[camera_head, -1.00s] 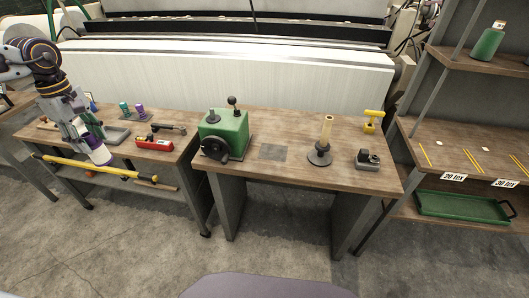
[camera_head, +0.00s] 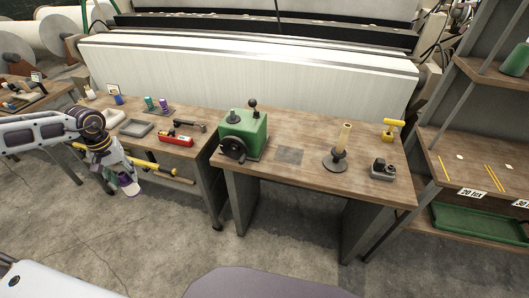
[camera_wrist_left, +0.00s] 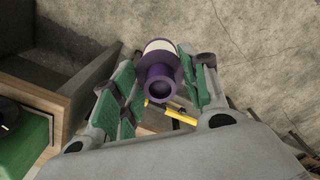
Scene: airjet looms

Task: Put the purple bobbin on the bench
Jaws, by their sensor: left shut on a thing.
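The purple bobbin (camera_head: 131,187), with a white band, is held in my left gripper (camera_head: 122,172), in front of the left bench's edge and above the floor. In the left wrist view the bobbin (camera_wrist_left: 160,72) sits between the green-padded fingers (camera_wrist_left: 160,88), its hollow purple end toward the camera. The left bench (camera_head: 104,109) carries tools and small spools. The middle bench (camera_head: 300,184) is to the right of the gripper. My right gripper is out of view.
A green machine (camera_head: 243,132), a post on a round base (camera_head: 337,158), a grey block (camera_head: 382,170) and a yellow tool (camera_head: 391,129) stand on the middle bench. A grey square (camera_head: 289,155) lies flat there.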

